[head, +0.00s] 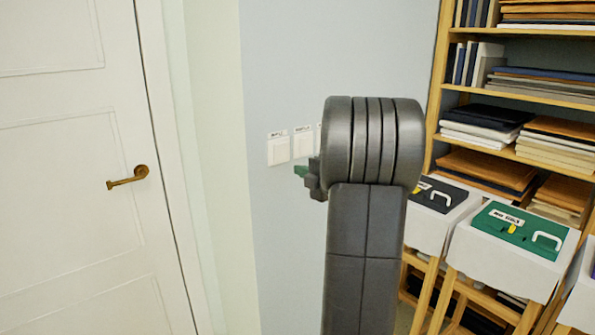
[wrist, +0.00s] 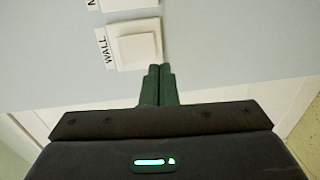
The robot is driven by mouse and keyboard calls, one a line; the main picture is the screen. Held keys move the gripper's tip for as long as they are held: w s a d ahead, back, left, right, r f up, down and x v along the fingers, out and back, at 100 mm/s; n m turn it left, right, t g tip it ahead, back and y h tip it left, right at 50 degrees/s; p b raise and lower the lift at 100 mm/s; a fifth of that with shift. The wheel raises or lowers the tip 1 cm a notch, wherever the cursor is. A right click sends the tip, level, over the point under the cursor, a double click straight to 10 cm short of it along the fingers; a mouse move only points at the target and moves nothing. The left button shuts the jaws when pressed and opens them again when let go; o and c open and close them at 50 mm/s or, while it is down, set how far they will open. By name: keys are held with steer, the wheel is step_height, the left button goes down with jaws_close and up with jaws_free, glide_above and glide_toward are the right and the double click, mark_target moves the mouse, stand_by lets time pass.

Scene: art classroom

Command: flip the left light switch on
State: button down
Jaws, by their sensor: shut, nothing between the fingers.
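The left light switch (head: 278,151) is a white square rocker on the pale blue wall, with a small label above it. It also shows in the wrist view (wrist: 135,46), where its label reads "WALL". A second switch (head: 302,145) sits to its right, and a third (head: 318,138) is mostly hidden behind my arm. My gripper (head: 301,170) is shut and empty, its green fingers just below the switches in the head view. In the wrist view the fingertips (wrist: 160,69) are close to the lower right corner of the left switch; I cannot tell whether they touch.
A white door (head: 75,190) with a brass handle (head: 130,177) is at the left. A wooden shelf (head: 480,92) with books and folders stands at the right. In front of it are stands with a dark-topped box (head: 440,195) and a green-topped box (head: 515,232).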

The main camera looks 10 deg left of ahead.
steer(key=b+v, duration=0.1)
steer(key=v, duration=0.6)
steer(key=shift+f, duration=0.7)
